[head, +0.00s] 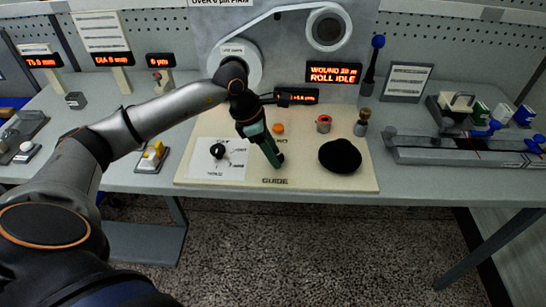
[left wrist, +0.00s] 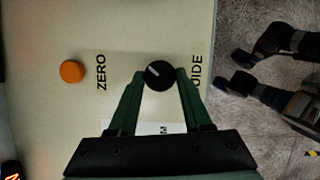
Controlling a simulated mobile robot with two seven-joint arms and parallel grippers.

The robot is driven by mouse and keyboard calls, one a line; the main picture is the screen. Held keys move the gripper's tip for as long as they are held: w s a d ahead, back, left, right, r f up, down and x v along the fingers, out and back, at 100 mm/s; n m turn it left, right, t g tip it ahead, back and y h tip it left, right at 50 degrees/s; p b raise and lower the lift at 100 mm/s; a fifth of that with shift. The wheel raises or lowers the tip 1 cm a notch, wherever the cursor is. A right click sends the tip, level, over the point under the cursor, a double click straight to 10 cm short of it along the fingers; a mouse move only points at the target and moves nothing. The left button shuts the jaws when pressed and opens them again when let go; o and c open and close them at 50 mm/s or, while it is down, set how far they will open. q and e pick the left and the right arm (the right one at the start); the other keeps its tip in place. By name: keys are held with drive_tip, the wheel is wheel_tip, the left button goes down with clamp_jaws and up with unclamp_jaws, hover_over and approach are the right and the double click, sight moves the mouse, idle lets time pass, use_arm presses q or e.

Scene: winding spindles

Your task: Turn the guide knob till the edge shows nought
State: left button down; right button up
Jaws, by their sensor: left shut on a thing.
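The guide knob (left wrist: 160,75) is small, round and black with a pale pointer line, beside the GUIDE label on the cream panel. In the left wrist view it sits between the fingertips of my left gripper (left wrist: 162,76), which is shut on it. In the head view my left gripper (head: 273,153) reaches down to the panel just above the GUIDE label and hides the knob. The small edge display (head: 303,97) is lit orange behind my arm. It is partly covered, and seems to read about +1.6 mm. My right gripper cannot be made out.
The panel (head: 310,183) also bears an orange ZERO button (head: 278,128), a black selector knob (head: 217,151) and a large black rounded thing (head: 340,156). A display (head: 333,73) reads WOUND and ROLL IDLE. A grey rail fixture (head: 440,155) stands at right.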

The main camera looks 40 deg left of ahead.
use_arm(q)
drive_tip(key=m, duration=0.2)
drive_tip(key=m+g+b, duration=0.1)
drive_tip(key=shift+w+a+m+h, duration=0.1)
drive_tip(key=shift+w+m+h, duration=0.1)
drive_tip(key=shift+m+h, duration=0.2)
drive_tip(key=shift+m, duration=0.3)
drive_tip(key=shift+r, duration=0.1)
drive_tip(key=c, duration=0.7)
unclamp_jaws()
drive_tip(key=o, duration=0.3)
drive_tip(key=shift+g+b, duration=0.3)
drive_tip(key=shift+o, duration=0.2)
drive_tip(key=v, duration=1.2)
drive_tip(key=shift+r, duration=0.2)
drive_tip(key=shift+s, duration=0.15)
